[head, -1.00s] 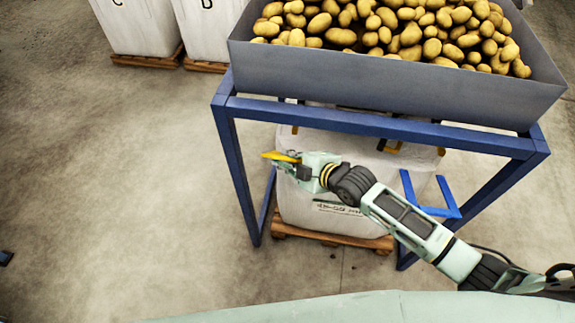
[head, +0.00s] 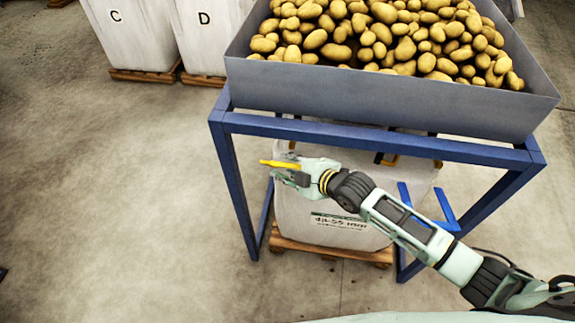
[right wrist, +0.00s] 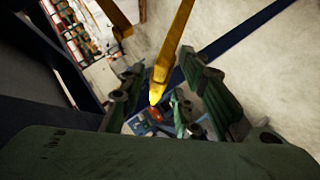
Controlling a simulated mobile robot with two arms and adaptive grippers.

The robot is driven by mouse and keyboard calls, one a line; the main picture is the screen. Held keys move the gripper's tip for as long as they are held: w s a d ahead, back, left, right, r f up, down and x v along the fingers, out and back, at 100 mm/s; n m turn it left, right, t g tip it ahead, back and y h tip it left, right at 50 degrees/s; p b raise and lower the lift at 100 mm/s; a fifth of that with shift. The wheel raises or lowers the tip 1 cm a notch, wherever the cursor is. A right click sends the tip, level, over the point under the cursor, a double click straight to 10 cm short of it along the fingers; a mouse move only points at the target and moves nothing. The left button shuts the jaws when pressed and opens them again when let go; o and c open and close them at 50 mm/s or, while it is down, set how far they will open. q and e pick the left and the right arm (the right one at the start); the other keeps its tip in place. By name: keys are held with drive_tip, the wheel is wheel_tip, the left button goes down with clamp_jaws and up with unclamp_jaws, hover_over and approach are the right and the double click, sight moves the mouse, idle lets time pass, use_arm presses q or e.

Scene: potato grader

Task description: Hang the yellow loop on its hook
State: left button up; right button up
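The yellow loop (head: 278,163) shows as a short yellow strip at the tip of my right gripper (head: 290,175), by the near left top corner of the white bag (head: 335,215) under the hopper. In the right wrist view the yellow loop (right wrist: 174,50) comes down from the top, and its end lies between the two fingers of the right gripper (right wrist: 168,85). The fingers stand apart with a visible gap on both sides of the loop. I cannot clearly make out the hook; a small dark part shows just above the loop. My left gripper is not in view.
The grey hopper (head: 380,98) full of potatoes sits on a blue frame (head: 237,180) whose legs flank the bag. Another yellow strap (right wrist: 118,18) shows in the right wrist view. Bags C (head: 130,40) and D (head: 210,40) stand behind left. The left floor is clear.

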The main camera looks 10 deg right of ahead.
drive_tip(key=shift+s+d, duration=0.1)
drive_tip(key=shift+s, duration=0.1)
drive_tip(key=v, duration=1.1)
drive_tip(key=shift+s+r, duration=0.2)
drive_tip(key=shift+d, duration=0.15)
drive_tip(key=shift+c, duration=0.3)
